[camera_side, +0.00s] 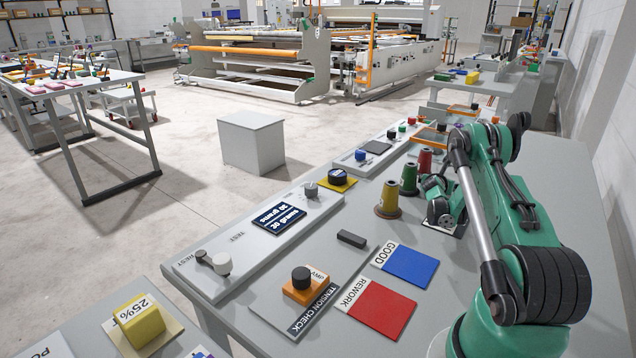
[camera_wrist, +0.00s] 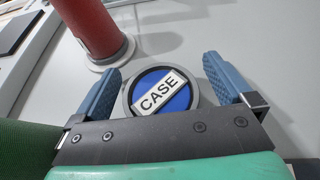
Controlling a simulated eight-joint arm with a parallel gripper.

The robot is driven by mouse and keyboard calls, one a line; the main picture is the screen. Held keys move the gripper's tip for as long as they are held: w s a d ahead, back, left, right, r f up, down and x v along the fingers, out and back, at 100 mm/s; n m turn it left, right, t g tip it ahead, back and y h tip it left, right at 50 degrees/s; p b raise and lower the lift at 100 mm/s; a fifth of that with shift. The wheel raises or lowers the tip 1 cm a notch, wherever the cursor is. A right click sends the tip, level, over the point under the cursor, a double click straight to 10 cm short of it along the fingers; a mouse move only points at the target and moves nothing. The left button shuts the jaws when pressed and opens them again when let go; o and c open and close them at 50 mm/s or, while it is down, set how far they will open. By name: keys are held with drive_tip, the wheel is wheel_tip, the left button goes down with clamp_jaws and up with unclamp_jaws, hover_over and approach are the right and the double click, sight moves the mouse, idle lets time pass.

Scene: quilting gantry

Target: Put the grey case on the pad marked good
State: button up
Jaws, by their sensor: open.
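In the wrist view the case (camera_wrist: 157,93) is a round grey thing with a blue top and a white label reading CASE. My gripper (camera_wrist: 165,72) is open, with one blue finger on each side of the case in the picture; I cannot tell the gap in height. In the side view my gripper (camera_side: 440,208) is low over the bench by the thread cones, and the case is not clearly visible there. The pad marked good (camera_side: 410,265) is a bare blue square with a GOOD label, in front of my gripper.
A red cone (camera_wrist: 92,30) stands close by the case. A green cone (camera_side: 409,178) and a yellow-brown cone (camera_side: 388,200) stand left of my gripper. A red REWORK pad (camera_side: 381,307), a dark bar (camera_side: 351,239) and an orange block (camera_side: 303,287) lie near the good pad.

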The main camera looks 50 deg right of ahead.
drive_tip(key=c, duration=1.4)
drive_tip(key=shift+r, duration=0.6)
wheel_tip(320, 180, up, 19)
drive_tip(key=w+a+r+n+t+y, duration=0.1)
drive_tip(key=w+a+r+n+t, duration=0.2)
drive_tip(key=w+a, duration=0.6)
drive_tip(key=w+a+r+n+t+y, duration=0.25)
drive_tip(key=w+a, duration=0.55)
drive_tip(key=a, duration=0.4)
drive_tip(key=a+r+n+t+y, duration=0.2)
drive_tip(key=a+n+t+y, duration=0.4)
drive_tip(key=a, duration=2.2)
drive_tip(key=shift+n, duration=0.95)
drive_tip(key=shift+d, duration=0.1)
